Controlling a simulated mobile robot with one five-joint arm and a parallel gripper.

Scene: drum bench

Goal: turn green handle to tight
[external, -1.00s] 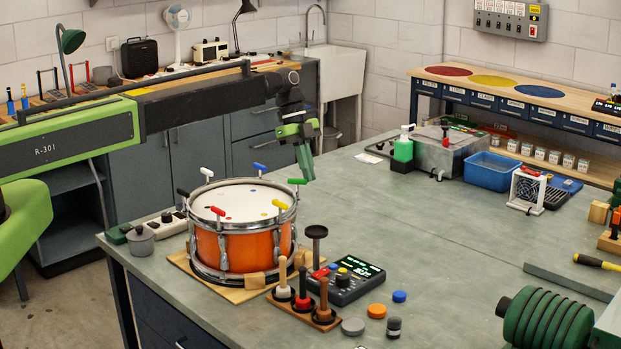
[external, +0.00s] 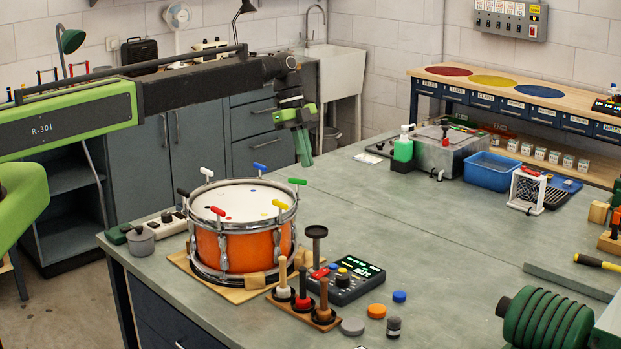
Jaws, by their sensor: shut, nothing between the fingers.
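An orange drum (external: 240,249) with a white head and metal rim stands on a wooden board on the bench. Coloured handles stand around its rim.
A control box with a lit display (external: 345,281) and a rack of mallets (external: 303,302) stand in front of the drum at the right. A tall dark stand (external: 317,240) is close by the drum.

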